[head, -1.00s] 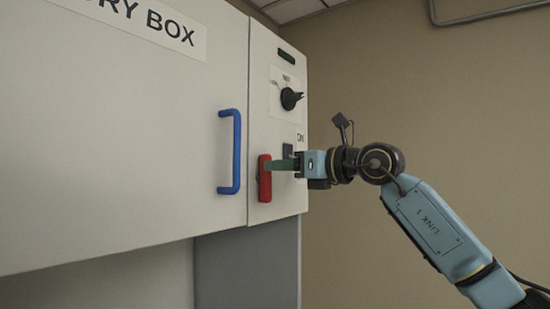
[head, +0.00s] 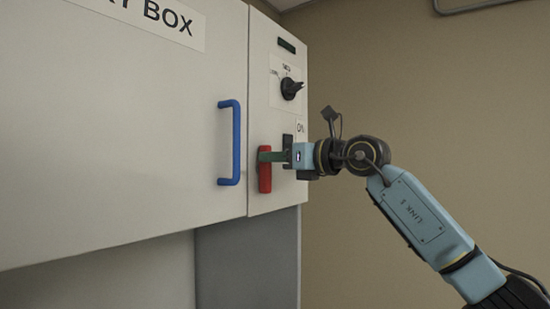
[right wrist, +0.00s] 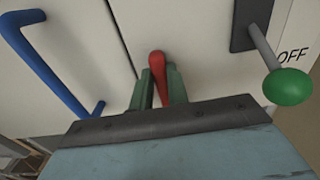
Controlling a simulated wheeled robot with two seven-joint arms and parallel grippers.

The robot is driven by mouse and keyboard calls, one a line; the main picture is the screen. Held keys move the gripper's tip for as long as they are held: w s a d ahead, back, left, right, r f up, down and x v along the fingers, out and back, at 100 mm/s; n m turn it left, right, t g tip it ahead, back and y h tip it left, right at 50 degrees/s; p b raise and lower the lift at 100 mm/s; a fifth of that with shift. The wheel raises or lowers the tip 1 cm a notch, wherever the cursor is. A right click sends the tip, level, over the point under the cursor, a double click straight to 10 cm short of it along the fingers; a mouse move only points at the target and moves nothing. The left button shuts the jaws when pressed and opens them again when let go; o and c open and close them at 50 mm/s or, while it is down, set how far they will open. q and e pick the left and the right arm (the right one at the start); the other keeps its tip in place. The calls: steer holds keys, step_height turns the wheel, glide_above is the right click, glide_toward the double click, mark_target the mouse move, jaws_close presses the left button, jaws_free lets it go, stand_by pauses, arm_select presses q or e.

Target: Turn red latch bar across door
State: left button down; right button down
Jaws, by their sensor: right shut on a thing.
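The red latch bar (head: 265,172) hangs upright on the side panel, just right of the door's edge; it also shows in the right wrist view (right wrist: 158,72). The white door (head: 120,130) carries a blue handle (head: 231,142). My right gripper (head: 268,156) reaches in from the right with its green fingers at the bar's upper part. In the right wrist view the two fingers (right wrist: 159,86) stand on either side of the bar and are shut on it. The lower part of the bar is hidden there. My left gripper is not in view.
A black rotary knob (head: 291,89) sits above the bar on the side panel. A lever with a green ball end (right wrist: 288,87) stands close to the right of the gripper, beside an "OFF" mark. Open space lies right of the cabinet, before the tan wall.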

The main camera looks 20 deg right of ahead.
steer(key=shift+w+d+f+m+b, duration=0.35)
steer(key=shift+m+b, duration=0.4)
steer(key=shift+m, duration=2.25)
steer(key=shift+w+d+f+m+b, duration=0.2)
steer(key=shift+d+f+m+b, duration=0.45)
steer(key=shift+m, duration=2.35)
steer(key=shift+w+d+f+m+b, duration=0.2)
steer(key=shift+m+b, duration=0.7)
steer(key=shift+m, duration=2.1)
steer(key=shift+a+f, duration=0.15)
steer(key=c, duration=1.4)
jaws_free()
steer(key=shift+o, duration=0.2)
steer(key=b+v, duration=0.4)
steer(key=v, duration=0.9)
